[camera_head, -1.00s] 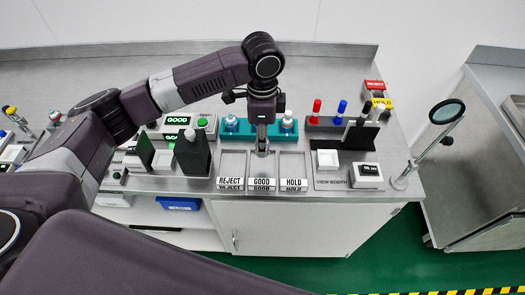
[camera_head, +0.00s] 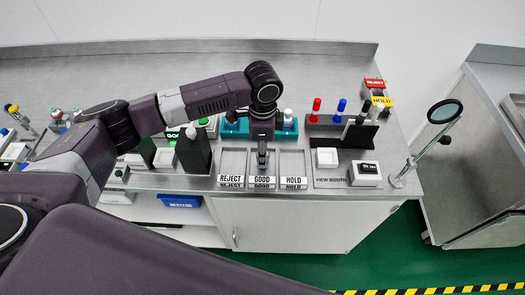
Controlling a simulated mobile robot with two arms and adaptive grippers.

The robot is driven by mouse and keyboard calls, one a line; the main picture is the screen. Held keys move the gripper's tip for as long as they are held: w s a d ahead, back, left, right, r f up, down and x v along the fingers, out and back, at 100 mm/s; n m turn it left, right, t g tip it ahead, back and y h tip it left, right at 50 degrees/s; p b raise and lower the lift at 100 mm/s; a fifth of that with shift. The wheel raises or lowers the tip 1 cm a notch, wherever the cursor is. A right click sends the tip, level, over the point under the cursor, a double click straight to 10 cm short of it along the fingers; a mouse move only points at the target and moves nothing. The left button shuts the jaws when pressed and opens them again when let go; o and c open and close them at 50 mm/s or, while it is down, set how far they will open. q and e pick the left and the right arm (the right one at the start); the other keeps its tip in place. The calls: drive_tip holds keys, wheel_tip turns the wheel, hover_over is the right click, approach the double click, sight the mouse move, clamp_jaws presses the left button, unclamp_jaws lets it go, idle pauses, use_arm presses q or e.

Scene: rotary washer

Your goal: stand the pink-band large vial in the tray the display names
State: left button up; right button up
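My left gripper (camera_head: 262,160) points down over the GOOD tray (camera_head: 262,182), the middle of three labelled trays. Its fingers are small and seen from above, and I cannot tell whether they are open or hold a vial. I cannot make out a pink band anywhere. The REJECT tray (camera_head: 231,182) is on its left and the HOLD tray (camera_head: 293,183) on its right. A green-lit display (camera_head: 174,135), partly hidden by my arm, shows "GO"; the rest of the word is covered. My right gripper is not in view.
A teal rack (camera_head: 243,131) with vials stands behind the trays, partly covered by my arm. Left is a dark upright box (camera_head: 194,153). Right are a view booth (camera_head: 327,158), red and blue capped items (camera_head: 316,105) and a magnifier (camera_head: 445,112).

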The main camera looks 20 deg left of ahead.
use_arm(q)
drive_tip(key=shift+o, duration=1)
drive_tip(key=shift+r, duration=0.2)
wheel_tip(320, 180, up, 10)
drive_tip(key=b, duration=0.2)
drive_tip(key=shift+r+b, duration=0.25)
drive_tip(key=shift+b, duration=0.05)
drive_tip(key=shift+r, duration=0.75)
